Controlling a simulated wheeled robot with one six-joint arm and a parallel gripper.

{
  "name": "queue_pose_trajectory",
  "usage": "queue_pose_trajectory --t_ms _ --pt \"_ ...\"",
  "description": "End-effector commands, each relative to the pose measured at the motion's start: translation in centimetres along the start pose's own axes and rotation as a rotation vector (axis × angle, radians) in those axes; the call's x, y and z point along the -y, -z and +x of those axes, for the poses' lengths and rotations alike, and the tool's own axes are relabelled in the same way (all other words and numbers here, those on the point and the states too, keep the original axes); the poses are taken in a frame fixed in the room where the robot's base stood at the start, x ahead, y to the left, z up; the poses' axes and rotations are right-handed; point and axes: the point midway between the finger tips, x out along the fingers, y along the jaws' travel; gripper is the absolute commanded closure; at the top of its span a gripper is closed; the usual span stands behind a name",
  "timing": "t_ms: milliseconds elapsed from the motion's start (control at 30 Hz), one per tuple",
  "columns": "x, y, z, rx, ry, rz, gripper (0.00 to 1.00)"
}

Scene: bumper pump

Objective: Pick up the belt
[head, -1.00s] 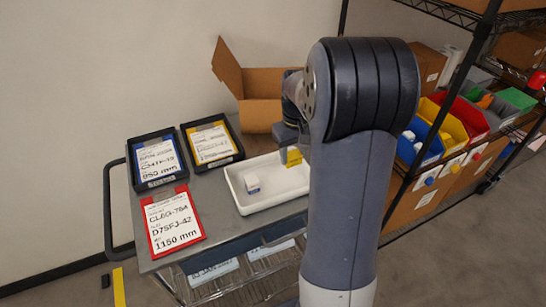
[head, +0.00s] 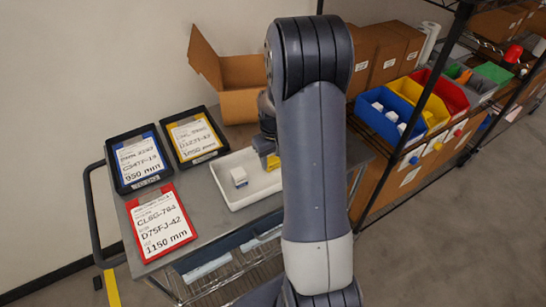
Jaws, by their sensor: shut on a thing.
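My gripper (head: 268,148) is at the right part of the white tray, largely hidden behind my own arm. It is shut on a small yellow piece (head: 272,162), which shows just below it, over the tray. Whether this piece is the belt, or part of its packing, I cannot tell. Whether it touches the tray floor is also unclear. The white tray (head: 230,198) stands on the grey cart top. No loose belt loop is visible.
A red-framed card (head: 160,222), a blue-labelled card tray (head: 138,160) and a yellow-labelled one (head: 194,137) lie on the cart (head: 206,232). An open cardboard box (head: 240,105) stands behind. A rack with coloured bins (head: 392,112) is at right.

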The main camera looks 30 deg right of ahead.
Motion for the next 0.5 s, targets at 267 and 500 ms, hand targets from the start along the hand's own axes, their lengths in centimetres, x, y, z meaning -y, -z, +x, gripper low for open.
queue_pose_trajectory --t_ms 267,500 --pt "-0.01 0.02 0.16 -0.001 0.0 0.0 0.78" --pt "0.0 0.01 0.35 0.0 0.0 0.0 0.44"
